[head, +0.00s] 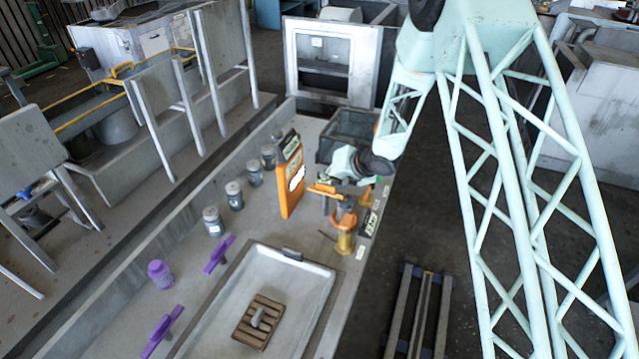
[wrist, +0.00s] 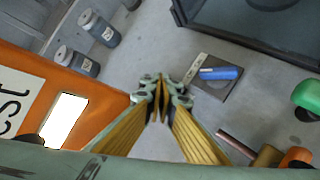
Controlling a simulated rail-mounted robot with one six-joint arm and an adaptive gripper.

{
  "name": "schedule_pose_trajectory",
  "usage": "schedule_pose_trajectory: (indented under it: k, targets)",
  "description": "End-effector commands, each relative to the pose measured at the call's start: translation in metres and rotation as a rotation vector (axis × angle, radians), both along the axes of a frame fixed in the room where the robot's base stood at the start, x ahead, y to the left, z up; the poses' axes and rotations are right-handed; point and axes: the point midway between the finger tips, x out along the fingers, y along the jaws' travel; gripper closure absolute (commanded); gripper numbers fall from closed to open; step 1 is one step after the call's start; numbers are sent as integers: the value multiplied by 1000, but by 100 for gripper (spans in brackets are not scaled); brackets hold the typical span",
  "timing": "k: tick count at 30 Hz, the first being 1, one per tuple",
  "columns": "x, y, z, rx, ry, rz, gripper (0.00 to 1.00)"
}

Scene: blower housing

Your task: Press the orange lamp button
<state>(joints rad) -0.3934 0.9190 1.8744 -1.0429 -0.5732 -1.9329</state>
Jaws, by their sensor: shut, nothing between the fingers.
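My gripper (wrist: 160,98) is shut and empty, its two yellow fingers meeting at the tips above the grey bench. In the head view my gripper (head: 322,190) hangs between the orange panel and the orange-topped post. An orange rounded piece (wrist: 297,157) shows at the lower right of the wrist view, apart from the fingertips; I cannot tell if it is the lamp button. In the head view an orange-topped yellow post (head: 344,238) stands just below my gripper. The upright orange panel (head: 291,188) with a bright white window also shows in the wrist view (wrist: 105,100), left of my fingers.
Grey canisters (head: 213,222) line the bench's left side. A dark bin (head: 350,128) stands behind my gripper. A blue piece (wrist: 220,73) on a small plate and a green knob (wrist: 306,95) lie right of my fingertips. A pale tray (head: 300,280) lies in front.

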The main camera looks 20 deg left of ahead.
Motion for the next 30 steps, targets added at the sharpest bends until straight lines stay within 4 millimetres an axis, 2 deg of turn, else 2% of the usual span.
schedule_pose_trajectory:
  k: [16,30]
  targets:
    - [-1,-1,-13,-4,3,0,100]
    - [-3,-2,-16,-7,7,1,100]
